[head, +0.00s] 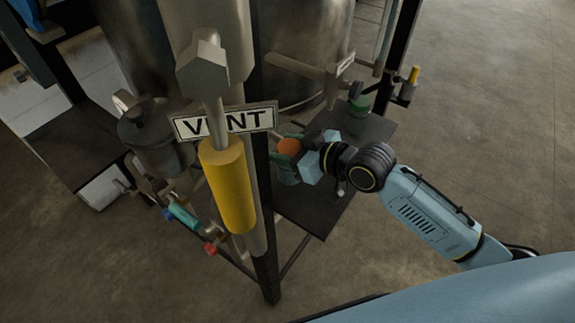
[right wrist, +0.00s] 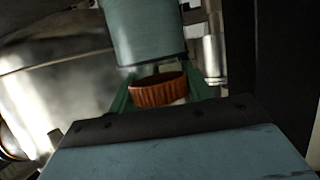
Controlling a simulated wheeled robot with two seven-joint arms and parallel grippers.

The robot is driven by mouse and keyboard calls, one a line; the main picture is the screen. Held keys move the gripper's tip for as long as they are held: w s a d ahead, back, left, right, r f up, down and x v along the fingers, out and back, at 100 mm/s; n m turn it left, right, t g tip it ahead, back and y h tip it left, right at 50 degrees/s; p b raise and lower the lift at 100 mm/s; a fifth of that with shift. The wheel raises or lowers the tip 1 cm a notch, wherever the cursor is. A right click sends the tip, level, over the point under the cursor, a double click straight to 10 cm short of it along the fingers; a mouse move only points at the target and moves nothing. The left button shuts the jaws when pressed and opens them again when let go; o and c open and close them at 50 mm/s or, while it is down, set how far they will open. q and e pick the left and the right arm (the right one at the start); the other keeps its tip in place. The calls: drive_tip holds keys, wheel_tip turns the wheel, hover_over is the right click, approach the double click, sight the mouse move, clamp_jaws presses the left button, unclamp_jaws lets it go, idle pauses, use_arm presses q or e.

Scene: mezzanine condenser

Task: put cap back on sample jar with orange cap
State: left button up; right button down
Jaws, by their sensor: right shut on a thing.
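The orange cap (head: 289,147) shows at the left end of my right gripper (head: 308,153), over the dark shelf. A green body (head: 287,174) shows just below the cap in the head view. Green parts flank the cap in the wrist view. The jar under the cap is mostly hidden, and I cannot tell whether the cap touches its rim. My left gripper is not in view.
A yellow VENT handle (head: 228,188) and a dark post (head: 264,215) stand left of my gripper. Metal tanks (head: 285,60) rise behind. Floor to the right is clear.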

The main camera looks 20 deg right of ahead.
drive_tip(key=shift+f, duration=0.25)
drive_tip(key=shift+f+b, duration=0.35)
drive_tip(key=shift+f, duration=1.5)
drive_tip(key=shift+f, duration=0.1)
drive_tip(key=c, duration=0.6)
unclamp_jaws()
drive_tip(key=shift+f, duration=0.1)
drive_tip(key=shift+c, duration=0.2)
